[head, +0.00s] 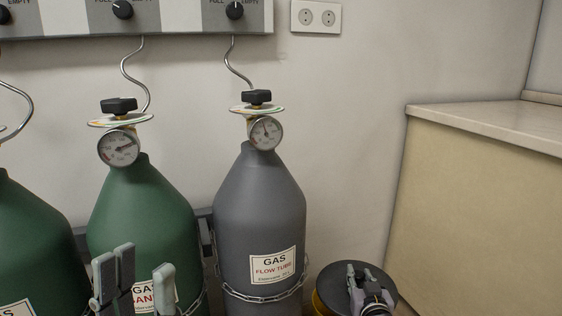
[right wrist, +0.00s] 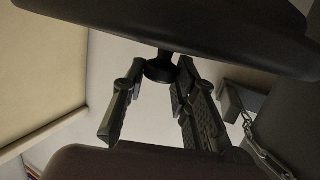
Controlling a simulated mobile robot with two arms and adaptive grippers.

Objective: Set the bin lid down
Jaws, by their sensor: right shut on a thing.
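The dark round bin lid (head: 334,277) is at the bottom right of the head view, over the yellow bin (head: 318,304). Only a strip of the bin shows at its left. Whether the lid touches the bin cannot be told. My right gripper (head: 364,284) is over the lid's middle. In the right wrist view the lid (right wrist: 215,47) spans the top, and the right gripper (right wrist: 160,82) is shut on its small dark knob (right wrist: 158,70). My left gripper (head: 140,262) is open and empty in front of the green cylinder.
A grey gas cylinder (head: 258,205) with a chain stands just left of the bin. Green cylinders (head: 143,200) stand further left. A beige cabinet (head: 470,215) stands at the right. A dark rounded shape (right wrist: 140,163) fills the bottom of the wrist view; what it is cannot be told.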

